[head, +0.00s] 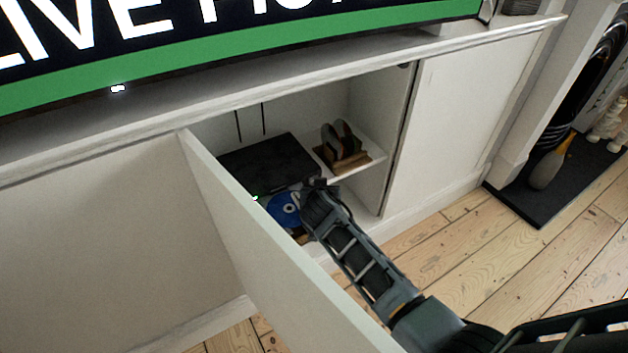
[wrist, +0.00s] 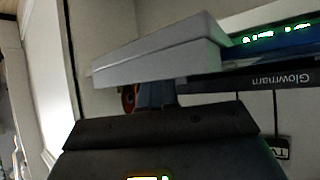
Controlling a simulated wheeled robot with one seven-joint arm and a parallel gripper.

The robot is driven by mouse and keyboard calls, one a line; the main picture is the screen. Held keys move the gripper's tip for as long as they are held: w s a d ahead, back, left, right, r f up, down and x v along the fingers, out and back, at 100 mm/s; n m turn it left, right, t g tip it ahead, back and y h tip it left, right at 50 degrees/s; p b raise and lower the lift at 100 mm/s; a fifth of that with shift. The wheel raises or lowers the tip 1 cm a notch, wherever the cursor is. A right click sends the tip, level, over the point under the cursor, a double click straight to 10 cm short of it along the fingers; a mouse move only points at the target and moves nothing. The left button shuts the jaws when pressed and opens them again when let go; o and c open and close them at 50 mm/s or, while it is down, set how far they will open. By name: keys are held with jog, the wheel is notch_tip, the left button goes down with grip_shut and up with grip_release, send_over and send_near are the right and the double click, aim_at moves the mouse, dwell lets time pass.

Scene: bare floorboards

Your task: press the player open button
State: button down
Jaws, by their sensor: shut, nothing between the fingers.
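The player (head: 268,166) is a flat black box on the shelf inside an open white cabinet in the head view. In the wrist view its dark front edge (wrist: 275,79) shows at the right, with upside-down lettering on it. I cannot make out the open button. A blue disc (head: 284,209) shows just in front of and below the player; what it rests on is unclear. My gripper (head: 316,186) is shut and empty at the cabinet opening, near the player's front right corner. I cannot tell whether it touches the player. My arm hides part of the cabinet's lower space.
The open cabinet door (head: 255,235) stands just left of my arm. A wooden holder (head: 343,158) with rounded pieces sits right of the player on the shelf (head: 372,160). A large screen (head: 230,35) stands on top. Floorboards (head: 460,255) are clear on the right.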

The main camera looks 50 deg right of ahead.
jog(key=shift+w, duration=0.1)
jog(key=shift+w+d+b, duration=0.1)
jog(key=shift+w+b, duration=0.2)
jog(key=shift+w+d, duration=0.1)
jog(key=shift+w, duration=0.3)
dwell(1.1)
jog(key=shift+s, duration=0.1)
jog(key=shift+s+a, duration=0.2)
jog(key=shift+s, duration=0.5)
jog(key=shift+s+a+p, duration=0.25)
jog(key=shift+s, duration=0.55)
jog(key=shift+s+a+p, duration=0.2)
jog(key=shift+s+p, duration=0.1)
jog(key=shift+s, duration=0.5)
jog(key=shift+s+a+p, duration=0.25)
jog(key=shift+s, duration=0.55)
dwell(1.5)
